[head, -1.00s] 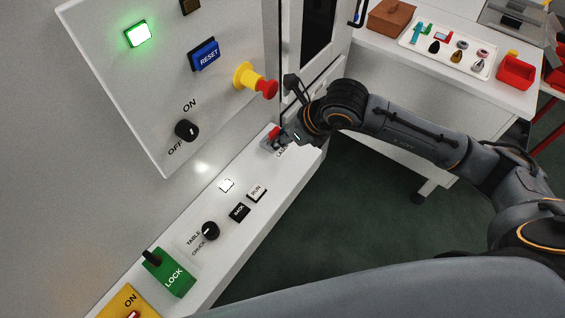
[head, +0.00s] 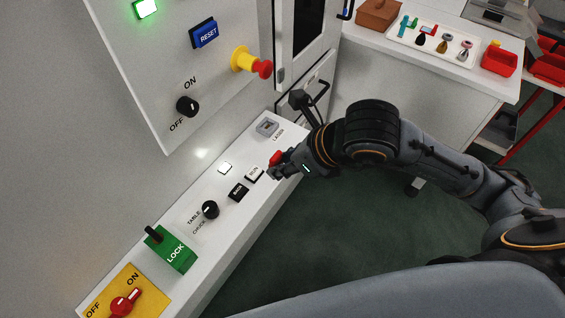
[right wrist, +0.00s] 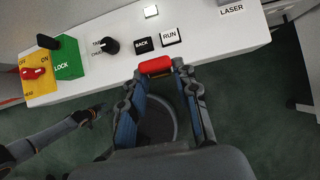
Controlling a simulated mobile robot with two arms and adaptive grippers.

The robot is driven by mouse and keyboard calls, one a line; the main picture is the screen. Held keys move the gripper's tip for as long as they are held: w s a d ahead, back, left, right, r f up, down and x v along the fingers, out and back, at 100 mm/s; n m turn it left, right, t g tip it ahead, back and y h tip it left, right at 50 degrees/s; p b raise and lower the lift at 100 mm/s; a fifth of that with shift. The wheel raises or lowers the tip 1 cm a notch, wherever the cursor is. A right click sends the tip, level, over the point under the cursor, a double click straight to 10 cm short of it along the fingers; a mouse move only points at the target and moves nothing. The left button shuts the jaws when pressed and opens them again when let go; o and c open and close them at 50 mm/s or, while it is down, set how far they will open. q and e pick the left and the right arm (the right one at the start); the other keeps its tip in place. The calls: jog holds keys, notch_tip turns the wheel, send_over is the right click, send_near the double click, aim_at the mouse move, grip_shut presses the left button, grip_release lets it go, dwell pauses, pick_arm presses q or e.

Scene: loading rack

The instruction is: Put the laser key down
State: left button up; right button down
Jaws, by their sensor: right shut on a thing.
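The laser key, with a red grip (head: 274,158), is held at the tips of my right gripper (head: 280,168). In the right wrist view the red key (right wrist: 155,66) lies across the fingertips (right wrist: 159,73), which are shut on it. The key is near the front edge of the white control ledge, close to the RUN button; its exact height is unclear. The LASER key switch (head: 267,127) on the ledge has no key in it. My left gripper (right wrist: 97,112) shows small at the left of the right wrist view; its jaws are unclear.
The ledge also carries RUN (head: 254,174) and BACK (head: 238,192) buttons, a table/chuck knob (head: 210,210), a green LOCK block (head: 172,252) and a yellow ON/OFF switch (head: 124,302). A white tray (head: 394,36) of tools and a red bin (head: 499,60) stand on the far table.

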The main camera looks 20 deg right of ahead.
pick_arm(q)
notch_tip(320, 180, down, 5)
jog(key=b, duration=0.4)
pick_arm(e)
jog(key=w+d+f+p, duration=0.1)
jog(key=w+f, duration=0.1)
jog(key=w, duration=0.1)
jog(key=w+d+f+p, duration=0.1)
jog(key=w+f, duration=0.2)
jog(key=w+d+f+p, duration=0.1)
jog(key=w+f+p, duration=0.1)
jog(key=w, duration=0.1)
jog(key=shift+w+d+f, duration=0.1)
jog(key=shift+w+f, duration=0.1)
jog(key=shift+w, duration=0.15)
jog(key=shift+w+d+f, duration=0.1)
jog(key=shift+w+f, duration=0.35)
jog(key=shift+f, duration=0.1)
notch_tip(320, 180, down, 3)
jog(key=shift+r+p, duration=0.1)
jog(key=shift+p, duration=0.95)
jog(key=shift+f, duration=0.35)
jog(key=c, duration=1)
grip_release()
pick_arm(q)
jog(key=r, duration=0.3)
jog(key=s+r, duration=0.1)
jog(key=r, duration=0.1)
jog(key=shift+a+r, duration=0.15)
jog(key=shift+a, duration=0.1)
